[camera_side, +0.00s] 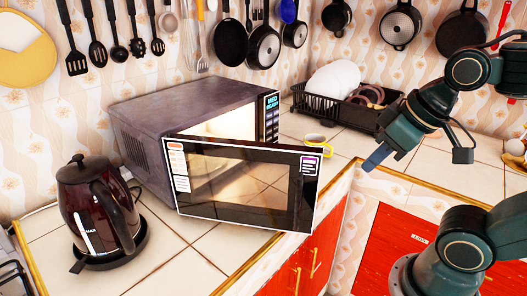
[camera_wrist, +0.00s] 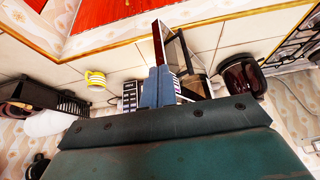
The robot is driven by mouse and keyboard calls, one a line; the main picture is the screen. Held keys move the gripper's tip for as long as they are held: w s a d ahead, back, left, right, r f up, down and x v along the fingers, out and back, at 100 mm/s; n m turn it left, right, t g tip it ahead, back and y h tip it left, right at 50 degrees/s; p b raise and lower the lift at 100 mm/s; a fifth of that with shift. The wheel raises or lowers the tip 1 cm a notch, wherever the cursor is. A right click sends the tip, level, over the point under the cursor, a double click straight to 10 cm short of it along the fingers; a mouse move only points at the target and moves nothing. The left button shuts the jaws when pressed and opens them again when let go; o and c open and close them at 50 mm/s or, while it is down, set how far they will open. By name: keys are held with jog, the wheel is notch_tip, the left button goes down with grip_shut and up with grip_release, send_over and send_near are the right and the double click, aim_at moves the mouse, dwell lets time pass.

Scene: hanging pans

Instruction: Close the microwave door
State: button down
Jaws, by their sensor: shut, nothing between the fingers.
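The grey microwave (camera_side: 150,118) stands on the tiled counter in the side view, with its lit interior partly visible. Its door (camera_side: 242,187) is swung wide open toward the counter's front edge, a dark glass panel with stickers. My gripper (camera_side: 373,161) is shut and empty, to the right of the door's free edge and apart from it in the side view. In the wrist view, the gripper's blue fingers (camera_wrist: 158,85) are together, with the door (camera_wrist: 178,52) seen edge-on just beyond them. The fingers hide part of the microwave there.
A dark kettle (camera_side: 95,210) stands left of the door on its base. A yellow-and-white mug (camera_side: 316,141) sits right of the microwave, before a black dish rack (camera_side: 335,112) with plates. Pans and utensils hang on the wall. Counter between door and mug is clear.

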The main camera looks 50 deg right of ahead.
jog(key=w+m+g, duration=0.1)
jog(key=w+m, duration=0.1)
jog(key=m+g+h, duration=0.2)
jog(key=m+h, duration=0.1)
jog(key=m, duration=0.6)
send_near(311, 195)
jog(key=s+a+r, duration=0.2)
jog(key=s+a, duration=0.1)
jog(key=a, duration=0.2)
jog(key=shift+w+a+f+m+g+h, duration=0.1)
jog(key=shift+a+m+g+h, duration=0.1)
jog(key=shift+a+m, duration=0.15)
jog(key=shift+w+a+m+g+h, duration=0.1)
jog(key=shift+a+m+h, duration=0.1)
jog(key=shift+a+m, duration=0.1)
jog(key=shift+w+d+f, duration=0.6)
jog(key=shift+d+f, duration=0.55)
jog(key=shift+f, duration=0.4)
jog(key=shift+w+d+f, duration=0.65)
jog(key=shift+d+f, duration=0.45)
jog(key=shift+f, duration=0.45)
jog(key=shift+w+d+f, duration=0.6)
jog(key=shift+d+f, duration=0.55)
jog(key=shift+f, duration=0.4)
jog(key=shift+d, duration=0.15)
